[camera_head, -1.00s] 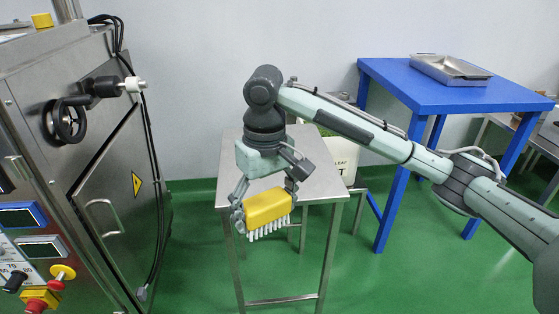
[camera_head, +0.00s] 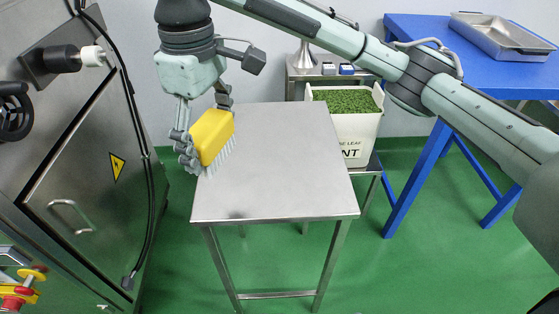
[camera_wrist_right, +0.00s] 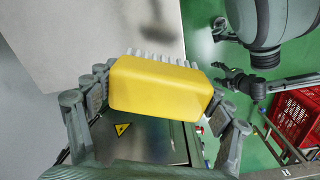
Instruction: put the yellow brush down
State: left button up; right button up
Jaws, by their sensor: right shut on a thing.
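The yellow brush (camera_head: 211,134) has a yellow block body and white bristles. My right gripper (camera_head: 203,137) is shut on its body. In the head view the brush is at the left edge of the small steel table (camera_head: 270,180), tilted, bristles toward the lower right. It seems to be above the tabletop; the exact gap is hard to tell. In the right wrist view the yellow body (camera_wrist_right: 160,88) fills the space between the fingers, with the bristle tips showing beyond it. My left gripper (camera_wrist_right: 236,82) seems to show small and dark there; its fingers are unclear.
The steel tabletop is bare. A white crate of green leaves (camera_head: 345,103) stands behind its right side. A blue table (camera_head: 450,60) with a metal tray (camera_head: 500,35) is at the right. A steel machine (camera_head: 90,170) stands close at the left. A red crate (camera_wrist_right: 297,118) shows in the wrist view.

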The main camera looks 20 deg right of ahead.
jog(key=shift+w+d+f, duration=0.1)
jog(key=shift+w+d, duration=0.05)
jog(key=shift+d, duration=0.1)
jog(key=d+f, duration=0.2)
jog(key=d, duration=0.1)
jog(key=w+d+f, duration=0.1)
jog(key=d+f, duration=0.1)
jog(key=d, duration=0.2)
jog(key=d+f, duration=0.2)
jog(key=d, duration=0.2)
jog(key=shift+w+f+b, duration=0.25)
jog(key=shift+f+b, duration=0.1)
jog(key=shift+b, duration=0.05)
notch_tip(320, 180, down, 4)
jog(key=shift+r, duration=0.1)
pick_arm(q)
jog(key=r, duration=0.3)
jog(key=shift+w, duration=0.3)
pick_arm(e)
jog(key=o, duration=1.3)
jog(key=shift+f, duration=0.2)
pick_arm(q)
jog(key=shift+s+f, duration=0.35)
jog(key=shift+f, duration=0.2)
